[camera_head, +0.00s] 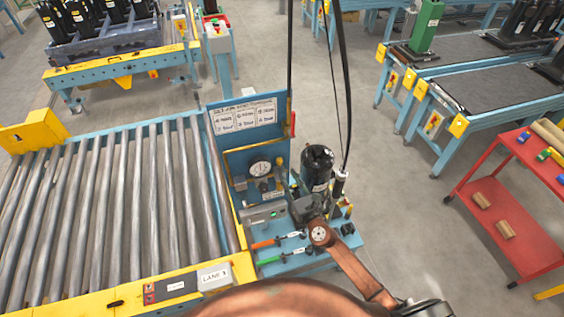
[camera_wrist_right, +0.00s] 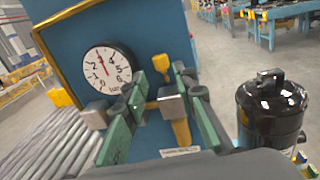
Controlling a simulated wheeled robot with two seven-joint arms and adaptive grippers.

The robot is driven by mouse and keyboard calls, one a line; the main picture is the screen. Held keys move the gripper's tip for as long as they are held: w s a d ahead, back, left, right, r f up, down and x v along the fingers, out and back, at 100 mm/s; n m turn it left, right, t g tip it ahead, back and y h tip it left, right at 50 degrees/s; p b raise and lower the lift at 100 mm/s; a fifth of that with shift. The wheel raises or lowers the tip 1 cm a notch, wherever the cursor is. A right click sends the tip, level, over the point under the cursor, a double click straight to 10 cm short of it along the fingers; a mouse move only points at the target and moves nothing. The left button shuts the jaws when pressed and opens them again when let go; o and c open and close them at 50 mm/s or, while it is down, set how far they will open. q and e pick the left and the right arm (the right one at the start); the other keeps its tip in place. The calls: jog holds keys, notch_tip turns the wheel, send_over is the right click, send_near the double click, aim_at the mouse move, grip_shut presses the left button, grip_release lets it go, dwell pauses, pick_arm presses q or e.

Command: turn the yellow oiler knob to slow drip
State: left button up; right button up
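In the right wrist view the yellow oiler knob (camera_wrist_right: 161,62) stands upright in front of the blue panel, right of the round gauge (camera_wrist_right: 108,67). A silver block (camera_wrist_right: 171,102) and a yellow piece (camera_wrist_right: 182,132) show below it. My right gripper (camera_wrist_right: 160,78) is open, with its green-padded fingers on either side of the knob's line. A gap shows between the knob and each finger; I cannot tell the depth. In the head view my right gripper (camera_head: 304,207) is beside the panel, and the knob is small near the gauge (camera_head: 260,169). My left gripper is out of view.
A black compressor (camera_head: 317,168) stands close to the right gripper; it also shows in the wrist view (camera_wrist_right: 271,112). Orange-handled (camera_head: 266,243) and green-handled (camera_head: 270,261) tools lie at the stand's front. The roller conveyor (camera_head: 120,205) is on the left, a red cart (camera_head: 515,235) on the right.

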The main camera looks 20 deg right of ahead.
aim_at(281, 163)
jog(key=w, duration=0.4)
jog(key=w+a, duration=0.1)
jog(key=w, duration=0.2)
jog(key=shift+f, duration=0.1)
jog(key=shift+c, duration=0.3)
grip_shut()
